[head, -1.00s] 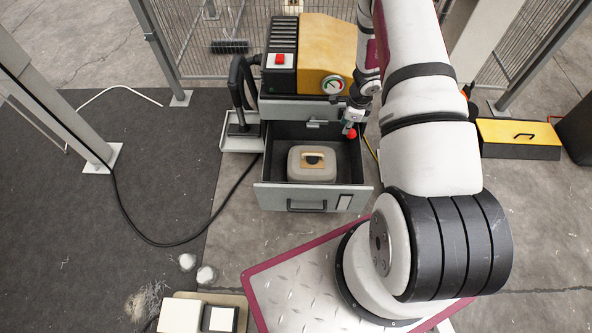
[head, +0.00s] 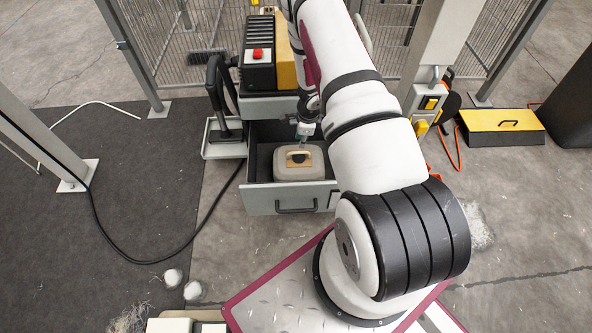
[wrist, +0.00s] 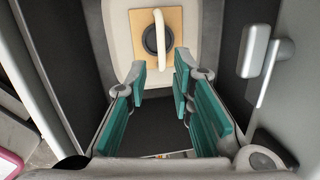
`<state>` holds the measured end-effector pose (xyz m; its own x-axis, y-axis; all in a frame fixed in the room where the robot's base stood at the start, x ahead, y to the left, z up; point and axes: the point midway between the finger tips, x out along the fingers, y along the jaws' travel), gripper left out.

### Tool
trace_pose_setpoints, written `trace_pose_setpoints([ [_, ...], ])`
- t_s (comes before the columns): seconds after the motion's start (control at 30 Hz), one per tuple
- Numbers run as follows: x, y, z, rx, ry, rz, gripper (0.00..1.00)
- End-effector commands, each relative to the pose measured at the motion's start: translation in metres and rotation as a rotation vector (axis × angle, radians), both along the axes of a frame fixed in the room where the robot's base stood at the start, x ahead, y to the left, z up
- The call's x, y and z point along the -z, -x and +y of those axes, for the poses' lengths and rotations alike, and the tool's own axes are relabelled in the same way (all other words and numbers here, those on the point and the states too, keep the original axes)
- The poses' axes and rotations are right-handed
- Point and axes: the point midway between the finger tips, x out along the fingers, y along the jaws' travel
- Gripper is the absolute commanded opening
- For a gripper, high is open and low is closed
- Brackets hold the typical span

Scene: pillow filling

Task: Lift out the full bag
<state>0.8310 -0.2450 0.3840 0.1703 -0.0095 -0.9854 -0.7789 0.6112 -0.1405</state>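The full bag (head: 316,169) is a grey, rounded, block-like bundle sitting in the open drawer (head: 258,199). A tan plate (head: 300,158) with a dark round centre and a handle is on its top. In the wrist view the bag (wrist: 118,28) lies ahead, with its pale curved handle (wrist: 160,28) in front of the dark disc. My gripper (wrist: 160,76) is open, its teal pads apart with nothing between them. The handle lies just beyond the fingertips, roughly in line with the gap. In the head view my gripper (head: 304,140) is above the bag's back part; its fingers are small there.
A black and yellow machine (head: 258,75) with a red button stands behind the drawer. The drawer walls rise close around the bag. An upright black handle (head: 219,100) is at the left. A yellow case (head: 502,127) lies far right. Two white lumps (head: 172,277) are on the floor.

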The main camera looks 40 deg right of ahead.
Motion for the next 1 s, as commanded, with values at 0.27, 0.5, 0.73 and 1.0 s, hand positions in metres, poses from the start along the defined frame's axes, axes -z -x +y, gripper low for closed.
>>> trace_pose_setpoints([
  [0.27,0.048,-0.008,0.0,0.0,-0.001,0.001,0.22],
  [0.5,0.06,-0.01,0.0,-0.001,0.0,0.001,0.22],
  [0.73,0.089,-0.017,0.0,-0.003,0.001,0.001,0.22],
  [1.0,0.106,-0.021,0.0,0.001,0.0,-0.001,0.22],
])
